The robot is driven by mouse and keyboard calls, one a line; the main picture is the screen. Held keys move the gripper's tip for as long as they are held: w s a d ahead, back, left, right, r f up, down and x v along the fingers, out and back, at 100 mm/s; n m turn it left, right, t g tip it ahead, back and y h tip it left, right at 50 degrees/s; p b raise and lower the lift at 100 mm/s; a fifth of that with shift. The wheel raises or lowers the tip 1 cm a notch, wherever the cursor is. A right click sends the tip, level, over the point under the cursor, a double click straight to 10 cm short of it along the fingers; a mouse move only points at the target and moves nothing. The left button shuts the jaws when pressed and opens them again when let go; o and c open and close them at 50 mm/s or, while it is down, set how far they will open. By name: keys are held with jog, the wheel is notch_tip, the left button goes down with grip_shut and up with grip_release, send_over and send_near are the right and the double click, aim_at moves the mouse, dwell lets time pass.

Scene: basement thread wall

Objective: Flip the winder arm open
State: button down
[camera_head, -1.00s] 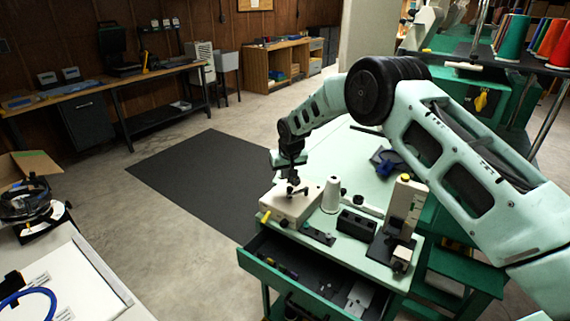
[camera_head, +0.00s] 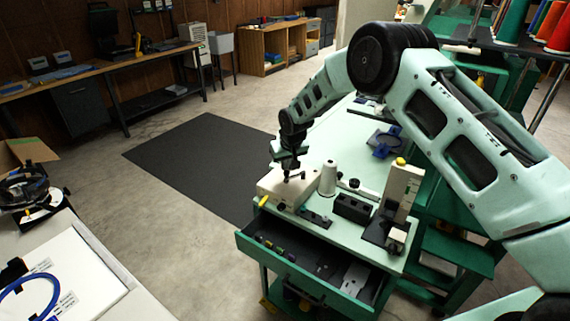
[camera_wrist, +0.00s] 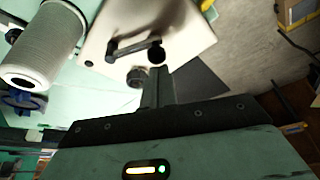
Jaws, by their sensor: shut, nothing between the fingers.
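A cream winder box (camera_head: 276,189) sits at the near left corner of the pale green cart top. In the wrist view the box (camera_wrist: 190,30) fills the upper middle. A dark winder arm (camera_wrist: 133,45) lies across its face, with a round black end at its right. My gripper (camera_wrist: 157,73) is shut and empty, its tips close to that round end; I cannot tell whether they touch. A dark knob (camera_wrist: 136,77) is left of the tips. In the head view my gripper (camera_head: 287,178) points down over the box and hides part of its top.
A white thread cone (camera_head: 327,180) stands right of the box, with a black block (camera_head: 352,208) and a tall cream device (camera_head: 402,190) further right. An open green drawer (camera_head: 285,268) juts out in front. A dark floor mat (camera_head: 195,160) lies behind left.

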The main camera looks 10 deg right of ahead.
jog(key=shift+s+f+n+b, duration=0.1)
jog(key=shift+s+n+b, duration=0.2)
jog(key=shift+n, duration=0.2)
jog(key=shift+s+d+n+y+b, duration=0.25)
jog(key=shift+s+n+y+b, duration=0.35)
jog(key=shift+n, duration=0.6)
jog(key=shift+s+n+g, duration=0.25)
jog(key=shift+n+g, duration=0.05)
jog(key=shift+w, duration=0.15)
jog(key=shift+w+b, duration=0.35)
jog(key=shift+w, duration=0.3)
